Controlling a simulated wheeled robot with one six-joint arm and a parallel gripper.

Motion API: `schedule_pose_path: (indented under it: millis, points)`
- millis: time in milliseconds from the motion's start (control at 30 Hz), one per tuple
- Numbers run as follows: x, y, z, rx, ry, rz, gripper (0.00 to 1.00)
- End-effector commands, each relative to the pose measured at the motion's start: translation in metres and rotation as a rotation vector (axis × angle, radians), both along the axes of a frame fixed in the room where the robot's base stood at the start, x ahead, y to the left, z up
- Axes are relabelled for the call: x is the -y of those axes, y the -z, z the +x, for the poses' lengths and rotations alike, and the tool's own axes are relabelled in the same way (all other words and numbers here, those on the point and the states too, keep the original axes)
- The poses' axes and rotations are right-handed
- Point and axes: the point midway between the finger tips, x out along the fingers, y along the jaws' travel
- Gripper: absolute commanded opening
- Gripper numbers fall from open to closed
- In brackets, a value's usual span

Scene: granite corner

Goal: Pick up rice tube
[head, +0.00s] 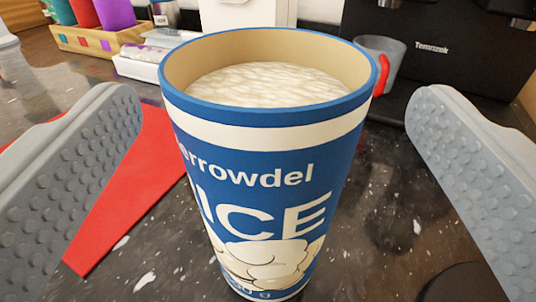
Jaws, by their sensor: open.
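The rice tube (268,150) is a blue and white cardboard tube, open at the top and filled with white rice. It stands upright on the dark speckled counter, close in front of the camera in the middle of the view. My gripper (272,165) is open, with one grey dimpled finger left of the tube and one right of it. A gap shows between each finger and the tube, so neither appears to touch it. The lower part of each finger is cut off by the frame.
A red mat (128,195) lies left of the tube. Behind stand a wooden box (100,40) with coloured cups, a white tray (137,68) with packets, a grey mug (388,62) with a red handle, and a black machine (455,50). Dark counter (385,215) shows bare at right.

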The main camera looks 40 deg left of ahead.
Motion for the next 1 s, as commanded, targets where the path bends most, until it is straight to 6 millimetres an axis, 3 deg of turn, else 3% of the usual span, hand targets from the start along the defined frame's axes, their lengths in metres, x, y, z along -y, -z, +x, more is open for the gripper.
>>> schedule_pose_path:
  millis: [233, 567, 833, 1000]
  points:
    - [-0.008, -0.002, 0.009, 0.0, 0.0, 0.0, 0.9]
    - [-0.033, -0.005, 0.038, 0.0, 0.001, 0.0, 0.9]
    - [-0.035, -0.005, 0.04, 0.0, 0.001, 0.0, 0.9]
    - [-0.035, -0.005, 0.04, 0.0, 0.001, 0.0, 0.57]
